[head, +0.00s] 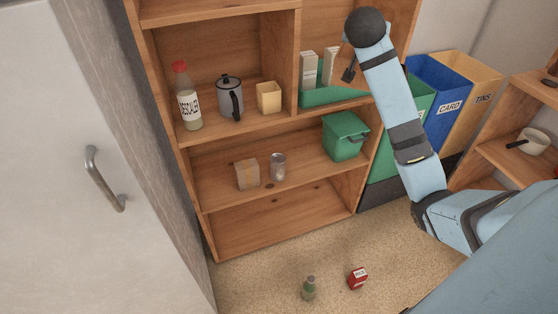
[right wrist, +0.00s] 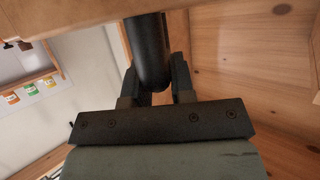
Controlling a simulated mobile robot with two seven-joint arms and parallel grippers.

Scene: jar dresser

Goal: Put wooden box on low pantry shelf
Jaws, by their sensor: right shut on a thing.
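A small, light wooden-looking open box (head: 268,98) stands on the middle level of the wooden shelf unit (head: 207,224), right of a dark jug. A lower shelf board (head: 222,200) carries a brown taped box and a can. My right arm comes in from the right and rises in front of the unit; its gripper cannot be made out in the head view. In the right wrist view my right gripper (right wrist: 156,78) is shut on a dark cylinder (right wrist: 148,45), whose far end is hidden. My left gripper is not in view.
A descaler bottle (head: 187,98) and the dark jug (head: 229,97) stand left of the box. The taped box (head: 247,174), can (head: 278,167) and green bin (head: 345,136) are lower. The bottom compartment is empty. A small bottle (head: 309,289) and red carton (head: 357,278) are on the floor.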

